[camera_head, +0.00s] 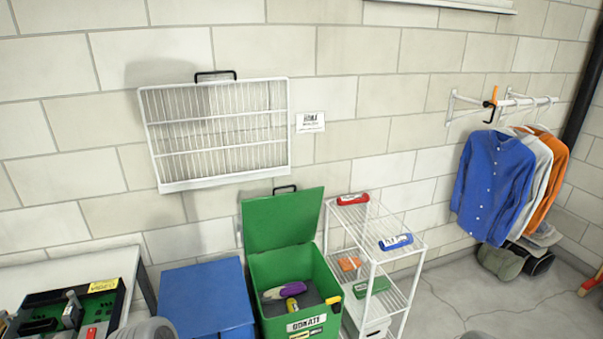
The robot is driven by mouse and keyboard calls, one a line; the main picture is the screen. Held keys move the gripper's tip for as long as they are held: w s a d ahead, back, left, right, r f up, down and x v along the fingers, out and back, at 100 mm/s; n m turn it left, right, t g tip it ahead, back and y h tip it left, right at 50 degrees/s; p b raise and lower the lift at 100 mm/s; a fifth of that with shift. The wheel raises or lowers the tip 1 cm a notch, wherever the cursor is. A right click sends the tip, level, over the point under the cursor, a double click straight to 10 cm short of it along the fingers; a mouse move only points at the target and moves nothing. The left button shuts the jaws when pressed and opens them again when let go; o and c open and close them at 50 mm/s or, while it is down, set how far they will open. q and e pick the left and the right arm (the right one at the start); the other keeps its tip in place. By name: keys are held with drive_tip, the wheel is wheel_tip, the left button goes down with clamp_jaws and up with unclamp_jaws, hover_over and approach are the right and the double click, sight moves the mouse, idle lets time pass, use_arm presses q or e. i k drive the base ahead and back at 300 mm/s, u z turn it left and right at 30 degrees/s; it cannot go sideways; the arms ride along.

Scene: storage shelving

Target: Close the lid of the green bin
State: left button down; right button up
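The green bin (262,275) stands low in the middle of the picture, near the block wall. Its green lid (282,220) is open and stands upright at the bin's back edge, with a black handle (285,188) at its top. Inside the bin lie a purple and pale item (286,290) and a small yellow item (292,304). The front carries a "DONATE" label (306,323). Neither of my grippers can be made out in this view. A grey rounded part at the bottom left looks like my own arm.
A blue bin (207,295) stands left of the green one, and a white wire shelf (385,225) stands close on its right. A table (75,268) with a black tray (72,310) is at the left. Shirts (490,185) hang at the right above open floor (500,300).

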sight(274, 221)
drive_tip(key=z, duration=0.85)
drive_tip(key=i, duration=1.45)
drive_tip(key=u, duration=0.4)
